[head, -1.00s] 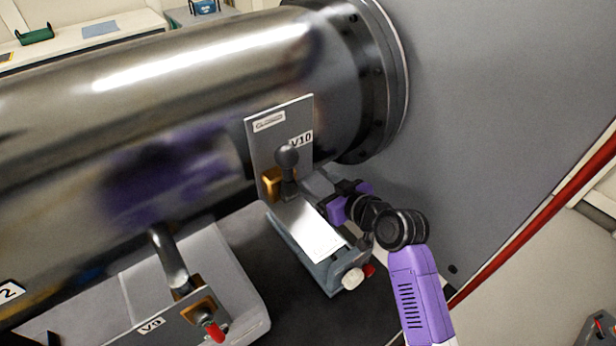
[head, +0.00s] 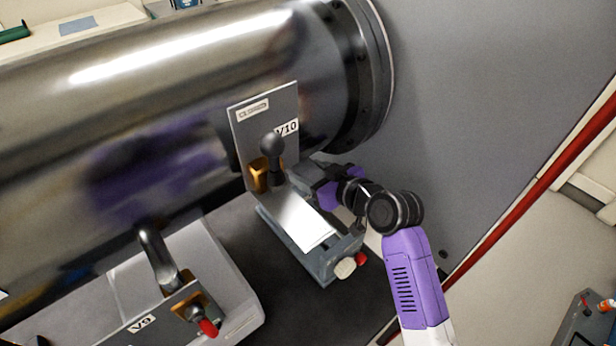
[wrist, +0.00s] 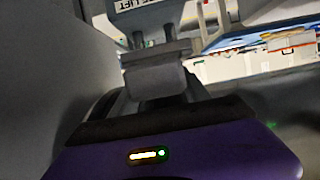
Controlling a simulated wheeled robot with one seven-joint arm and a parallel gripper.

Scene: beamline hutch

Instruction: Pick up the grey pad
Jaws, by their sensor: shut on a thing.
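My gripper (head: 322,184) is at the right side of the V10 bracket, beside the large metal cylinder. In the wrist view, a grey pad (wrist: 156,82) with a rounded near edge lies between my fingers, and my gripper is shut on it. In the head view, a grey piece (head: 305,170) just left of my gripper looks like the same pad, partly hidden by the bracket and gripper. I cannot tell whether it still touches anything behind it.
The V10 bracket (head: 262,115) carries a black-knobbed lever (head: 271,146). A V9 unit with a red-tipped handle (head: 207,327) is at lower left. A grey wall (head: 470,110) rises close on the right, with a red pipe (head: 560,185). A label reading "LIFT" (wrist: 160,4) is ahead.

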